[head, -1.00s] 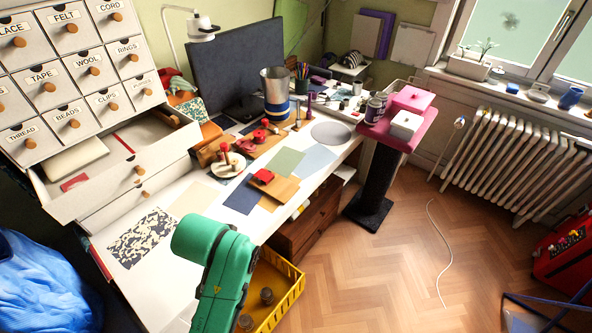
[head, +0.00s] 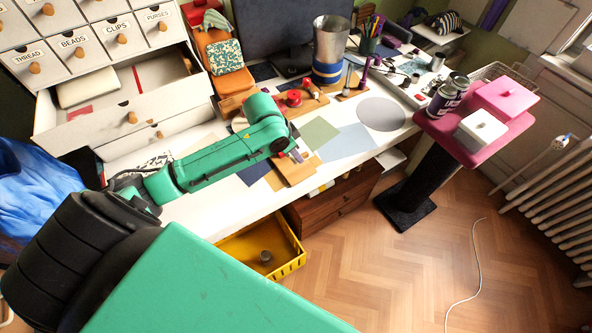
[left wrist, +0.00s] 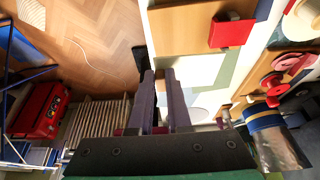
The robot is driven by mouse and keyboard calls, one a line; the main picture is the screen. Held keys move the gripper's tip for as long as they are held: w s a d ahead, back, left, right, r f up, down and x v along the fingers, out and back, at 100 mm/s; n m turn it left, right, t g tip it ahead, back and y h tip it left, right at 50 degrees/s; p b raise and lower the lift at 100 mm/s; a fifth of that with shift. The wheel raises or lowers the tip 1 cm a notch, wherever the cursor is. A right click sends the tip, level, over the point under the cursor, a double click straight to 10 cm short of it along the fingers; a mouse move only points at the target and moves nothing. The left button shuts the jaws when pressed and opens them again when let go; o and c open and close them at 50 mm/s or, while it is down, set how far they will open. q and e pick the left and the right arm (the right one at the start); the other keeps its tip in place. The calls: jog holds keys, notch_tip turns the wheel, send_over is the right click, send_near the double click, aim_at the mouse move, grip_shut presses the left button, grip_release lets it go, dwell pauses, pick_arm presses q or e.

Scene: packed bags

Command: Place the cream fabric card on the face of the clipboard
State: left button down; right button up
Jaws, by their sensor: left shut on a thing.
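A cream sheet (head: 204,143), probably the cream fabric card, lies on the desk, partly hidden behind my left arm. The clipboard (head: 299,171) appears as a brown board near the desk's front edge; it also shows in the left wrist view (left wrist: 185,32) with a red block-like part. My left gripper (head: 298,156) is beside and above this board. In the left wrist view its two purple-grey fingers (left wrist: 160,76) are close together on something small; I cannot make out what. My right gripper is not in view.
A navy card (head: 254,172), green card (head: 318,133) and light blue card (head: 349,141) lie around the board. A grey disc (head: 381,114) lies farther right. An open drawer (head: 125,122) juts out at left.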

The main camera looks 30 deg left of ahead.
pick_arm(q)
notch_tip(320, 180, down, 9)
jog(key=shift+f, duration=0.1)
jog(key=c, duration=0.9)
grip_release()
jog(key=shift+o, duration=0.2)
jog(key=v, duration=1.2)
jog(key=shift+p, duration=0.35)
jog(key=shift+a, duration=0.1)
